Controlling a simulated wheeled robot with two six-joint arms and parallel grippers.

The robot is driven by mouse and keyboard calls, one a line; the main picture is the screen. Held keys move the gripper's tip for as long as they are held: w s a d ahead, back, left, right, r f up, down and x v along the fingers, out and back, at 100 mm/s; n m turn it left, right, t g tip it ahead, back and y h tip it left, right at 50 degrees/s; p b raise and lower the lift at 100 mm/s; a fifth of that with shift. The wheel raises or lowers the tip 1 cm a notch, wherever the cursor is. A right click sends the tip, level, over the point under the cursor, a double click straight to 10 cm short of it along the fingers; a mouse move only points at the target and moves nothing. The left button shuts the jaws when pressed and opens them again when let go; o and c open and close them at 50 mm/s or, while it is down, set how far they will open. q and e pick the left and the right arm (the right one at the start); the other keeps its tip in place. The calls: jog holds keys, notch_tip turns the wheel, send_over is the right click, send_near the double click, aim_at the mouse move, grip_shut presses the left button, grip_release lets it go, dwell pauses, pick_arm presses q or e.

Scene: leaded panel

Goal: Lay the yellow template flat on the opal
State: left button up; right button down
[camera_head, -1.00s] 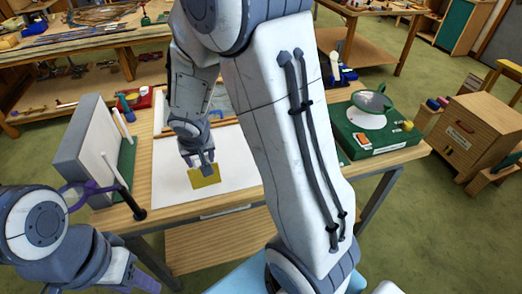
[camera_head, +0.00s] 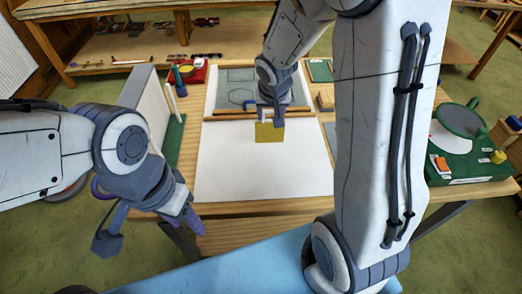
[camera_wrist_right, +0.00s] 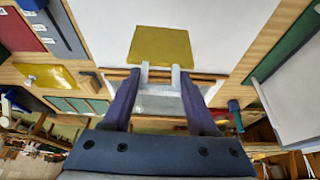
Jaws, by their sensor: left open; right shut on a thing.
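The yellow template (camera_head: 270,132) is a thin, flat square held in my right gripper (camera_head: 272,112). It is over the far part of a large white sheet (camera_head: 250,170) on the bench. The wrist view shows the template (camera_wrist_right: 160,48) gripped at one edge between the fingertips (camera_wrist_right: 160,78). Whether it touches the sheet is unclear. A grey pane with curved outlines (camera_head: 240,92) lies in a wooden frame behind the white sheet. I cannot tell which surface is the opal. My left gripper (camera_head: 150,226) is open and empty at the bench's near left edge.
A grey upright panel (camera_head: 145,95) with a green base stands left of the white sheet. A red tray (camera_head: 188,72) is behind it. The near white sheet is clear.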

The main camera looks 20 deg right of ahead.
aim_at(265, 131)
jog(key=w+d+r+b, duration=0.2)
jog(key=w+d+b, duration=0.15)
jog(key=d, duration=0.65)
jog(key=a+f+b, duration=0.1)
jog(key=a+f, duration=0.9)
jog(key=a, duration=0.1)
jog(key=shift+s+f, duration=0.3)
jog(key=shift+f, duration=0.05)
jog(key=shift+f, duration=0.1)
jog(key=shift+f+b, duration=0.1)
jog(key=shift+b, duration=0.3)
jog(key=shift+c, duration=0.9)
grip_release()
